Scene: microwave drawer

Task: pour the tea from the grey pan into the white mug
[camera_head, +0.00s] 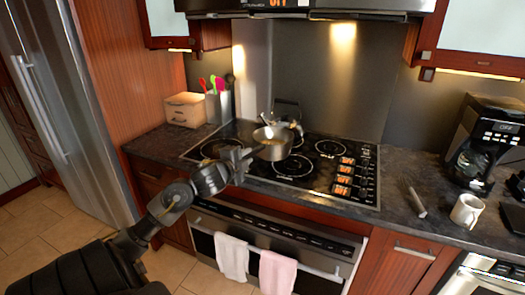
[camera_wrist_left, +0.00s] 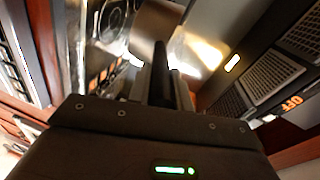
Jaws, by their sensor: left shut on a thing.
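The grey pan (camera_head: 271,150) is over the back part of the black cooktop in the head view. I cannot tell whether it touches the cooktop or is just above it. Its inside is partly visible, but the tea cannot be made out clearly. My left gripper (camera_head: 243,160) is shut at the pan's near-left side, where the handle is; the fingers mostly hide the handle. In the left wrist view, the gripper (camera_wrist_left: 167,82) points toward the pan's grey side (camera_wrist_left: 155,22). The white mug (camera_head: 466,211) stands upright on the counter at the right, well away from the pan.
A kettle-like shiny item (camera_head: 287,112) is behind the pan. A coffee maker (camera_head: 487,140) stands behind the mug. A small grey stick-like item (camera_head: 417,202) lies left of the mug. A utensil holder (camera_head: 218,105) and wooden box (camera_head: 185,109) stand at the left. The range hood (camera_head: 305,8) is above.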

